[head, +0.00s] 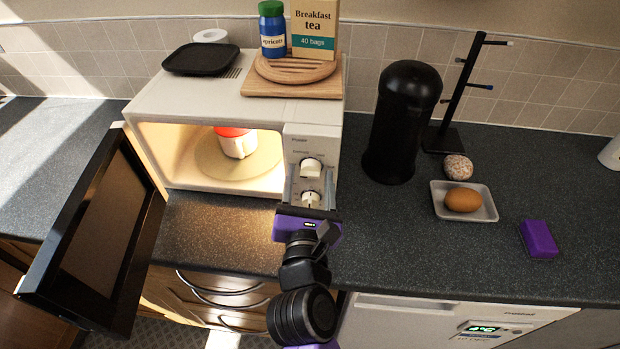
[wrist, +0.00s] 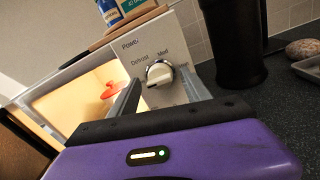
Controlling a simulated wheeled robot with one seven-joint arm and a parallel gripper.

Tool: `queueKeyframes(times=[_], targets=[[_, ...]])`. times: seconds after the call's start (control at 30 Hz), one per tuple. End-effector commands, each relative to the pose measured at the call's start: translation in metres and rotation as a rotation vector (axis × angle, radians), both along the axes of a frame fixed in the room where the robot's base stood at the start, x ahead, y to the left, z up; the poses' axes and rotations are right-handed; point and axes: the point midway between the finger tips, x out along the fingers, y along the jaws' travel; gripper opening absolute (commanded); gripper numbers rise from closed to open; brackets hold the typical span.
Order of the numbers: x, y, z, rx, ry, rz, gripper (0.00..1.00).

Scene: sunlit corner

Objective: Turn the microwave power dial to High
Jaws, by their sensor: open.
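The microwave (head: 210,105) stands on the counter with its door (head: 100,235) swung wide open to the left. Its panel carries an upper power dial (head: 311,168) and a lower dial (head: 311,198). I cannot read a High mark. My gripper (head: 311,190) is in front of the panel. Its two fingers (wrist: 160,100) are apart and empty, one on each side below the power dial. A red-lidded white container (head: 236,142) sits inside the lit microwave.
On top of the microwave are a black tray (head: 201,59), a wooden board (head: 293,85), a blue jar (head: 272,30) and a tea box (head: 315,28). A black canister (head: 402,120) stands close to its right. The counter in front of the canister is clear.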

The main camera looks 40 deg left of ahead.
Motion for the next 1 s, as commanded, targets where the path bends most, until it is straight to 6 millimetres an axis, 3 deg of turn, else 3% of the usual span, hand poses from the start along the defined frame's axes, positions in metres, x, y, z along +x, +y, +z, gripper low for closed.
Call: queueKeyframes(times=[0.13, 0.4, 0.73, 1.0], targets=[[0.0, -0.0002, 0.0, 0.0, 0.0, 0.0, 0.54], [0.0002, -0.0006, -0.0001, 0.0, 0.0, -0.001, 0.01], [0.0005, -0.0011, -0.0012, 0.033, 0.021, -0.003, 0.0], [0.0013, -0.0015, -0.003, 0.17, 0.104, -0.005, 0.0]])
